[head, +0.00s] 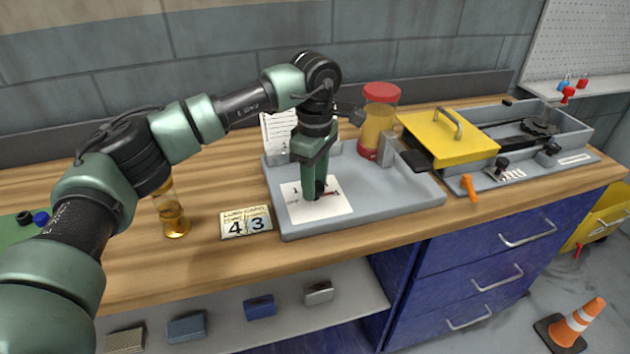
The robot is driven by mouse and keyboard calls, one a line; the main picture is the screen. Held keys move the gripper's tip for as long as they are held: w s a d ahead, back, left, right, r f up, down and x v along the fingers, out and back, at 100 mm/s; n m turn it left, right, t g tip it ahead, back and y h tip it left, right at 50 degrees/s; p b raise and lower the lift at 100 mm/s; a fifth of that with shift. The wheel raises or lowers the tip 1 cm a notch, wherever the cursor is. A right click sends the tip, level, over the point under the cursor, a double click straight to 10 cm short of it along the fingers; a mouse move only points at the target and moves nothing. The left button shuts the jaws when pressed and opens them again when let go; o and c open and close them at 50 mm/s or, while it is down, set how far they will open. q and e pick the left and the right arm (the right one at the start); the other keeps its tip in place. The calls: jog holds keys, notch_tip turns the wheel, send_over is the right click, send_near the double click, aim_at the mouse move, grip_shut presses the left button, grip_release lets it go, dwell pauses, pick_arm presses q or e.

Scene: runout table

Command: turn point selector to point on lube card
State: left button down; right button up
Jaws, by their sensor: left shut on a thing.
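The lube card (246,222) lies flat on the wooden bench, left of the grey tray. Its two large figures read 4 and 3; the small print above them is too small to read surely. The point selector (320,188) is a small dark knob on a white dial plate (335,206) in the grey tray's front left. My left gripper (316,190) points straight down over the plate and is shut on the selector. Its fingers hide most of the knob and part of the dial, so I cannot tell where the selector points. A 1 shows at the plate's upper left.
The grey tray (400,205) also holds a red-lidded amber jar (379,118) at the back. A yellow cover (450,137) and grey housing stand to the right. An amber glass (173,218) stands left of the card.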

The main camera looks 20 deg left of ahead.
pick_arm(q)
jog(key=shift+w+r, duration=0.1)
jog(key=shift+r, duration=0.1)
jog(key=c, duration=1.1)
grip_release()
jog(key=shift+o, duration=1.2)
jog(key=shift+f, duration=0.1)
notch_tip(320, 180, up, 8)
jog(key=shift+f+b, duration=0.1)
jog(key=shift+b, duration=0.35)
